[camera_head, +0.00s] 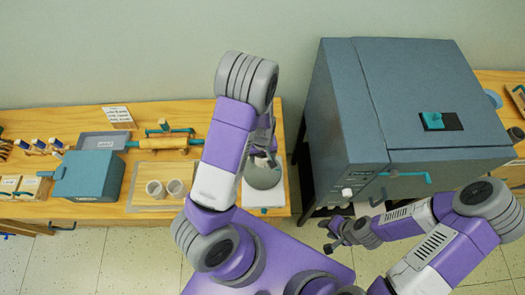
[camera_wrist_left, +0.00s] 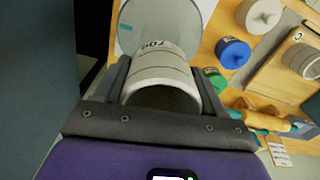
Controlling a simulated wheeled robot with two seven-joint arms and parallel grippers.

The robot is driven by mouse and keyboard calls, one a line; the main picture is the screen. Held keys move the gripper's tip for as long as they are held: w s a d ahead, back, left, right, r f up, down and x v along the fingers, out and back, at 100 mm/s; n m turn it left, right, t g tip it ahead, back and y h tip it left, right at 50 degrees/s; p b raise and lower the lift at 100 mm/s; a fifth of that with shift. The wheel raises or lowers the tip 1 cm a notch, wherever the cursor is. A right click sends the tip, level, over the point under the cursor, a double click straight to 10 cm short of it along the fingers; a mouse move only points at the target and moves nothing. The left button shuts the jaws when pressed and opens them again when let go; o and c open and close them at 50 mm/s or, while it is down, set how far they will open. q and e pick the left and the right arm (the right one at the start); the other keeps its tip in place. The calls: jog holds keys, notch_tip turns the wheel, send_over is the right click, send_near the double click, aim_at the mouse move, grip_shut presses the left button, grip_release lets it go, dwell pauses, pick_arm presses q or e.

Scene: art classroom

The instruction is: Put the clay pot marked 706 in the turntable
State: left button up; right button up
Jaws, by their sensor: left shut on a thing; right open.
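The clay pot marked 706 (camera_wrist_left: 160,82) is a pale grey cylinder with dark bands, its number facing the camera in the left wrist view. My left gripper (camera_wrist_left: 165,85) is shut on it, one dark finger on each side. The turntable (camera_head: 264,177) is a grey round disc on a pale base at the right end of the wooden table. Its disc (camera_wrist_left: 130,38) shows behind the pot in the left wrist view. I cannot tell whether the pot touches it. In the head view my left arm hides most of the pot. My right gripper (camera_head: 337,236) is open and empty, low in front of the kiln.
Two other clay pots (camera_head: 155,189) stand on a wooden board (camera_head: 148,207) left of my arm. A teal box (camera_head: 88,176), a rolling pin (camera_head: 165,143) and a grey tray (camera_head: 104,141) lie further left. The large kiln (camera_head: 400,100) stands close right of the turntable.

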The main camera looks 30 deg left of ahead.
aim_at(263, 171)
pick_arm(q)
jog(key=shift+f+b, duration=4.5)
jog(key=shift+f, duration=0.8)
jog(key=o, duration=1.2)
jog(key=shift+r, duration=0.15)
notch_tip(263, 171, up, 8)
jog(key=p, duration=0.7)
